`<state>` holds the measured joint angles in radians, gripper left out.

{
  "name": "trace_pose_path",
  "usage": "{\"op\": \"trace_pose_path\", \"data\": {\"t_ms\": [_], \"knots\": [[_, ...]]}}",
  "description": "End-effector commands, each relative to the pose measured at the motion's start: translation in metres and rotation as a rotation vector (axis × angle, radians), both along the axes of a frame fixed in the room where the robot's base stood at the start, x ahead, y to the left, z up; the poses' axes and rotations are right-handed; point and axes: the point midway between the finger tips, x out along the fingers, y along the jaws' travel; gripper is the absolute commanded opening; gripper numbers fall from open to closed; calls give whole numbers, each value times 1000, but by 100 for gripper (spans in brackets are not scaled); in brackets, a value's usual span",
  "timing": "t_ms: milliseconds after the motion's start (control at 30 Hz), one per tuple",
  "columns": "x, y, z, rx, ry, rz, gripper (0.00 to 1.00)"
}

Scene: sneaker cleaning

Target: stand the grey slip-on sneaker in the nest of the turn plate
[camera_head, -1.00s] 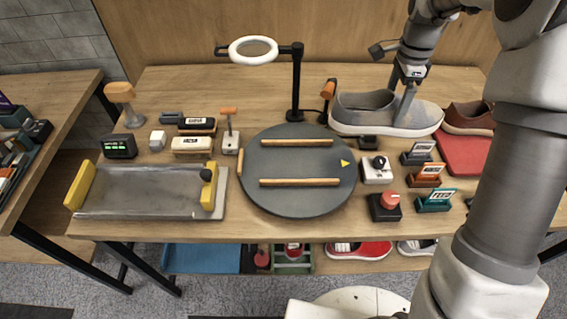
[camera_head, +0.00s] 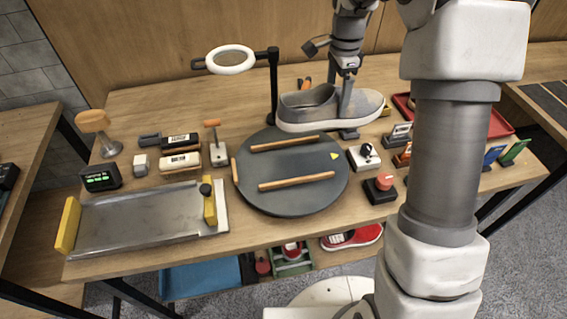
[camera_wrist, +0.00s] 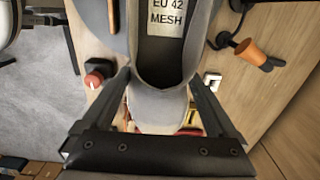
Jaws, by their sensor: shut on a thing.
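The grey slip-on sneaker (camera_head: 310,104) has a white sole and hangs level above the back right edge of the turn plate. My gripper (camera_head: 346,110) is shut on its sides, and the sneaker's opening points left. In the wrist view the sneaker (camera_wrist: 160,100) lies between the two fingers of my gripper (camera_wrist: 158,88), and its insole label reads EU 42 MESH. The turn plate (camera_head: 290,170) is a round dark grey disc with two parallel wooden bars marking the nest between them. The nest is empty. A yellow triangle sits at the plate's right edge.
A ring lamp (camera_head: 231,60) on a black post stands behind the plate. A metal tray (camera_head: 140,222) with yellow ends and brushes (camera_head: 180,161) lie left.

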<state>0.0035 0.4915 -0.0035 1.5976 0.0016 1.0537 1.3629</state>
Motion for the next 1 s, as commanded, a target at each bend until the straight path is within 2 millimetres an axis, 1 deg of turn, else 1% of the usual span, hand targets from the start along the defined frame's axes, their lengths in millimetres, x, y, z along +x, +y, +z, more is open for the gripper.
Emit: {"op": "trace_pose_path", "data": {"t_ms": [67,167,400,500,600,700,833,1000], "knots": [[-2,3,-2,0,0,1,15],[-10,16,-11,1,1,3,15],[-40,63,-44,0,2,6,15],[-50,79,-56,0,2,4,15],[-57,91,-64,0,1,2,15],[-61,98,-69,0,-1,2,15],[-62,99,-76,0,2,0,15],[-62,98,-101,0,2,-2,15]]}}
